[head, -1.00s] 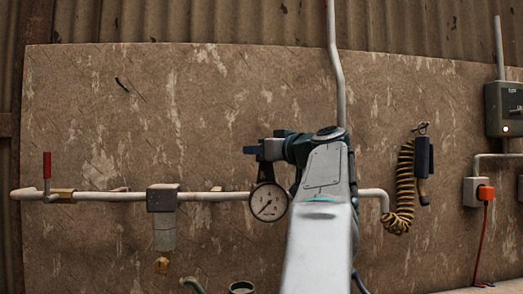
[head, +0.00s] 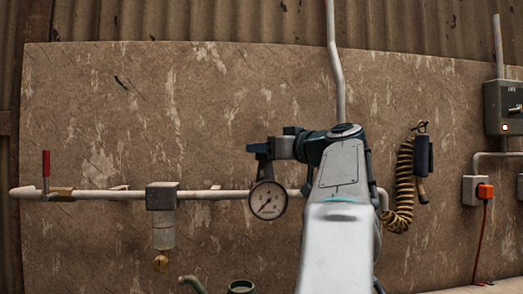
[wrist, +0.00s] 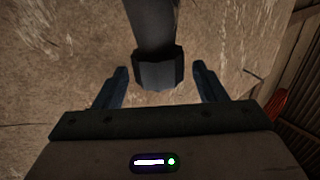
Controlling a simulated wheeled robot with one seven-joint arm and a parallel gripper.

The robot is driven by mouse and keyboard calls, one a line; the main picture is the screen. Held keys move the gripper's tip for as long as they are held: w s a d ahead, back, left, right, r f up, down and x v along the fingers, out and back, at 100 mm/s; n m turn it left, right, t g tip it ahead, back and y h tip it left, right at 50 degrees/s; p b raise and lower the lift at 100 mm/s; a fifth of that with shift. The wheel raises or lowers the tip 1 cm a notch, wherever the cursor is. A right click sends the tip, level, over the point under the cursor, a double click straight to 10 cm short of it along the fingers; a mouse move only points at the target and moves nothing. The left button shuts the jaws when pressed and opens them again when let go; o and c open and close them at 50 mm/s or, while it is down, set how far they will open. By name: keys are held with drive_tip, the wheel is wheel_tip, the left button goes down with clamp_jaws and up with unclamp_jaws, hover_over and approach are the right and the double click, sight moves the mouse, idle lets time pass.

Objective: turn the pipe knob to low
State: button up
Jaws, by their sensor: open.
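In the wrist view, a dark faceted knob (wrist: 158,72) on a dark stem lies between the two blue fingers of my gripper (wrist: 160,67). The fingers are open, with a gap visible on each side of the knob. In the head view, my gripper (head: 261,149) is just above the round white pressure gauge (head: 268,200) on the wall pipe (head: 105,196). The knob is hard to tell from my gripper there. I cannot read any low mark or the knob's setting.
A filter bowl unit (head: 162,197) and a red-handled valve (head: 46,165) are on the pipe to the left. A coiled hose (head: 404,185) hangs right of my arm. An electrical box (head: 505,107) and an orange plug (head: 485,191) are at the far right.

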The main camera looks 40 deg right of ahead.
drive_tip(key=s, duration=1)
drive_tip(key=shift+s+d, duration=0.3)
drive_tip(key=shift+s, duration=0.05)
